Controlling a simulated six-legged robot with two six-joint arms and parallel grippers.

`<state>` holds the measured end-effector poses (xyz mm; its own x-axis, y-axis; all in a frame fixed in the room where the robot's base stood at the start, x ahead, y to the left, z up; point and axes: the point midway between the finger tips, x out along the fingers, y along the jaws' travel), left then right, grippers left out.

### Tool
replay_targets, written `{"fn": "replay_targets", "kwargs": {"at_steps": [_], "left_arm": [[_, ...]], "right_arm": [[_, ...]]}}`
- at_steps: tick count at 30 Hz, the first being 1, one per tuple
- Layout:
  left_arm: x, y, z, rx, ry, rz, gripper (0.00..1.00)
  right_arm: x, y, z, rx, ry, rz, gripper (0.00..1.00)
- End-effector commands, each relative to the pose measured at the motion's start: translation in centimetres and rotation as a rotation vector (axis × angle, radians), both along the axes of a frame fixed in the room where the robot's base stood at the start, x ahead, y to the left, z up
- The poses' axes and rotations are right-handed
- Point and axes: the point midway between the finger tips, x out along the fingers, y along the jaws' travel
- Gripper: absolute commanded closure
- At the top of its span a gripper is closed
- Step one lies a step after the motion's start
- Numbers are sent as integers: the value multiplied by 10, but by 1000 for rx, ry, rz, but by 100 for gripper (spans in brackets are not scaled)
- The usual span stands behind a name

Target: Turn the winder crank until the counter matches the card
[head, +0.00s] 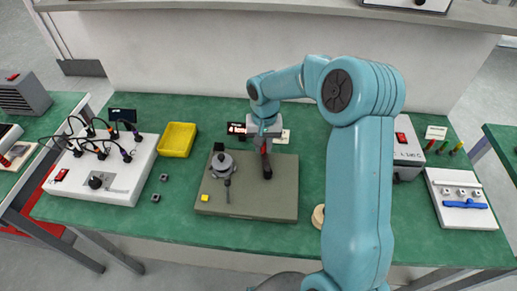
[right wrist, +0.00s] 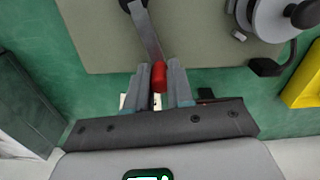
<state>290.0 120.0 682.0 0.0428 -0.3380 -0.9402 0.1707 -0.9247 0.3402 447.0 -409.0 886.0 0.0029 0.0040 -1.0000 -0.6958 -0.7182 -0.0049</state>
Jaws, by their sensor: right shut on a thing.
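The winder stands on a flat grey-olive base plate (head: 275,203) in the middle of the green table. Its crank has a dark post (head: 267,171) on the right half of the plate. In the right wrist view the metal crank arm (right wrist: 148,36) ends in a red handle (right wrist: 159,78). My right gripper (head: 265,142) is shut on that handle, which sits between its two fingers (right wrist: 159,74). A grey spool (head: 222,163) is at the plate's left. The counter (head: 236,128), with red digits too small to read, stands behind the plate. A pale card (head: 284,137) is partly hidden by my gripper.
A yellow tray (head: 178,140) and a white box with several black cables (head: 125,180) stand left. Two small dark blocks (head: 155,198) lie between box and plate. My right arm crosses the table's right half. A white unit with a blue bar (head: 462,204) is far right.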

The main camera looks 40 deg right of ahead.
Motion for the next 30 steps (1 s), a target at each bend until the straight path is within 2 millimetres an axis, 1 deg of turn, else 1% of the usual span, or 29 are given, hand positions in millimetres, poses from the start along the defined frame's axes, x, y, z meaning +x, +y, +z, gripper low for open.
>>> {"fn": "replay_targets", "kwargs": {"at_steps": [1,3,9,15,21,30], "left_arm": [[0,0,-7,0,0,0,53],[0,0,-11,0,0,0,53],[0,0,-20,0,0,0,53],[0,0,-25,0,0,0,53],[0,0,-28,0,0,0,53],[0,0,-29,0,0,0,53]], "right_arm": [[0,-4,-3,-3,-8,-42,100],[-3,-7,-2,-2,-8,-99,100],[-10,-15,-1,-3,-10,-244,100],[-16,-20,-1,-3,-9,-345,100],[-20,-22,0,-4,-9,-400,100],[-21,-23,1,-4,-8,-418,100]]}}
